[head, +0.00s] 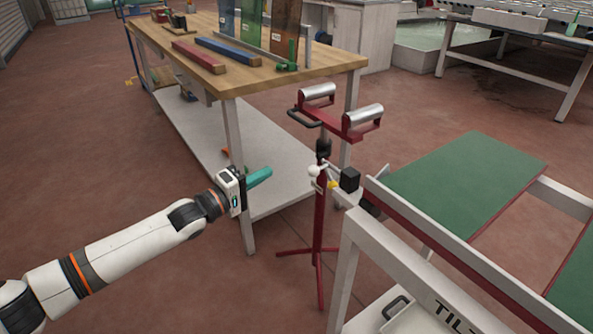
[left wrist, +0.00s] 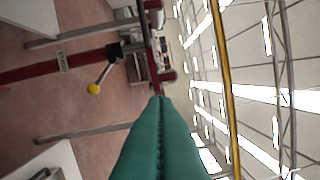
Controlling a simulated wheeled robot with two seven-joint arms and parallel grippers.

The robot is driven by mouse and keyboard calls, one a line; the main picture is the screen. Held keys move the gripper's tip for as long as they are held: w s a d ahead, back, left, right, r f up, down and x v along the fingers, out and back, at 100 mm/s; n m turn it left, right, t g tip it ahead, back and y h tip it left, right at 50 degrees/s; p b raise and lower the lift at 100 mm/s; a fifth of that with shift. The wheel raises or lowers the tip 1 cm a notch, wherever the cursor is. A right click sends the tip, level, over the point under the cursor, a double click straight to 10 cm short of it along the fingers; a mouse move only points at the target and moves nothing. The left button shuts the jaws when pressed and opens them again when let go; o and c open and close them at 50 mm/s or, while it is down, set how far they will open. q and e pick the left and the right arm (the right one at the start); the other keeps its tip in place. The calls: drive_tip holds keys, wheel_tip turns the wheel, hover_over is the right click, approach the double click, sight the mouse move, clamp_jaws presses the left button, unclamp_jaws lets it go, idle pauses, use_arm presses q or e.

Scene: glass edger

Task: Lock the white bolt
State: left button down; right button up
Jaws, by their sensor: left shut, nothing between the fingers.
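A red roller stand (head: 320,230) stands between the workbench and the green-topped tilt table. On its post, below a black collar (head: 323,147), is a small white round-ended part (head: 313,171), likely the white bolt; a yellow tip (head: 333,185) shows just beside it. In the left wrist view a lever with a yellow ball end (left wrist: 93,89) sticks out from a black collar (left wrist: 114,51) on the red post. My left gripper (head: 268,172) has teal fingers, shut and empty, pointing toward the stand from its left, apart from it. The bolt's locked state cannot be told.
The wooden workbench (head: 335,63) with coloured bars and glass panes stands behind my left gripper. The tilt table (head: 460,180) with green panels fills the right; its grey frame is close to the stand. Open red floor lies to the left.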

use_arm(q)
drive_tip(key=shift+r, duration=0.2)
use_arm(e)
drive_tip(key=shift+r, duration=0.15)
use_arm(q)
drive_tip(key=shift+s, duration=0.1)
use_arm(e)
drive_tip(key=shift+s, duration=0.1)
use_arm(q)
drive_tip(key=shift+d, duration=0.1)
drive_tip(key=f+b+x, duration=0.1)
drive_tip(key=b+x, duration=0.2)
drive_tip(key=x, duration=0.7)
drive_tip(key=s, duration=0.1)
drive_tip(key=s+d, duration=0.1)
drive_tip(key=s, duration=0.1)
drive_tip(key=shift+s+d+r, duration=0.1)
drive_tip(key=shift+s+d, duration=0.2)
use_arm(e)
drive_tip(key=w+a+t+y, duration=0.1)
drive_tip(key=w+a+t, duration=0.1)
drive_tip(key=w+t, duration=0.2)
drive_tip(key=w, duration=0.3)
drive_tip(key=shift+w+a+r+t, duration=0.2)
drive_tip(key=shift+w+r+t, duration=0.05)
drive_tip(key=shift+r+t, duration=0.05)
